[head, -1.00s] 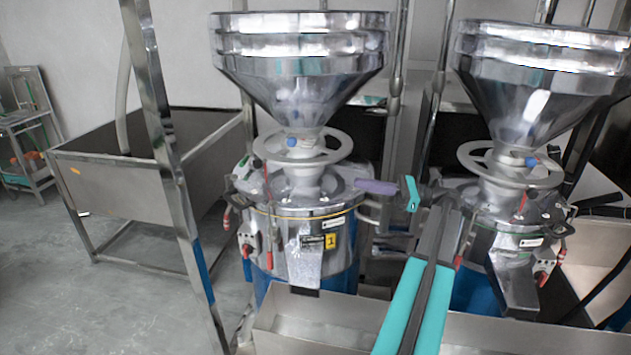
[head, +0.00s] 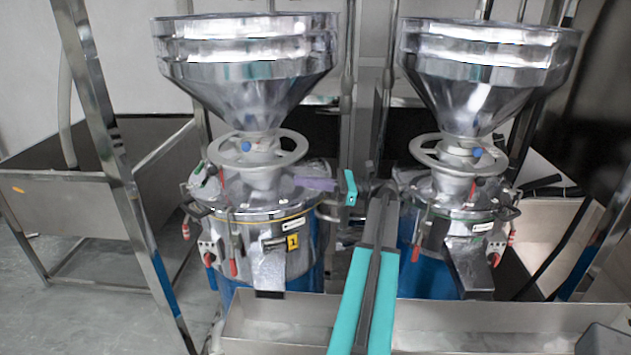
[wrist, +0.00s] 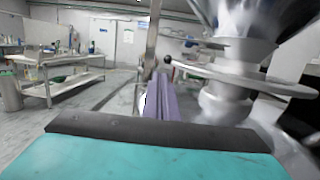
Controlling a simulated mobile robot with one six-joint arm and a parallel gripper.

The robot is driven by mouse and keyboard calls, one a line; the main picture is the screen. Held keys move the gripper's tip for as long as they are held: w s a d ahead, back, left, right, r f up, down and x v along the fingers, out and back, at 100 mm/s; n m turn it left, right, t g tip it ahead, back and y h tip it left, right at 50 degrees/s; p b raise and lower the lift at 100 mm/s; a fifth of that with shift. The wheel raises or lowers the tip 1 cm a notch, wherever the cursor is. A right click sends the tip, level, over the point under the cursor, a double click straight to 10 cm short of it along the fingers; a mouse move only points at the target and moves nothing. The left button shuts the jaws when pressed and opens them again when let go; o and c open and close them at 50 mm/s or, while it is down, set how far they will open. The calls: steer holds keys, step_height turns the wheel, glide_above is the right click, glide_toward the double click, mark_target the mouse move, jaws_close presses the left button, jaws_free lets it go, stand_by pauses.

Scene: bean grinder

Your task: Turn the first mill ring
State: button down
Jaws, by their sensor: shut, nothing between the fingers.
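The first mill is the left one, with a yellow label marked 1 (head: 292,242). Its grey spoked ring (head: 296,156) lies level around the neck below the steel hopper (head: 250,75). My gripper (head: 300,183) has purple fingers and points left from the mill's right side. In the head view the fingertips appear just below the ring's right edge; contact is not clear. In the wrist view the fingers (wrist: 160,98) are shut together and empty.
A second mill with its own ring (head: 425,158) stands to the right, close to my arm. A steel trough (head: 260,325) runs in front of both mills. A steel post (head: 125,190) and a tank (head: 60,205) are at the left. A shelf table (wrist: 62,75) stands in the wrist view.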

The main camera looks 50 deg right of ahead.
steer(key=p+x, duration=0.2)
steer(key=x, duration=0.5)
steer(key=shift+a+r, duration=0.1)
steer(key=shift+a, duration=0.05)
steer(key=shift+x, duration=0.8)
steer(key=shift+w, duration=0.1)
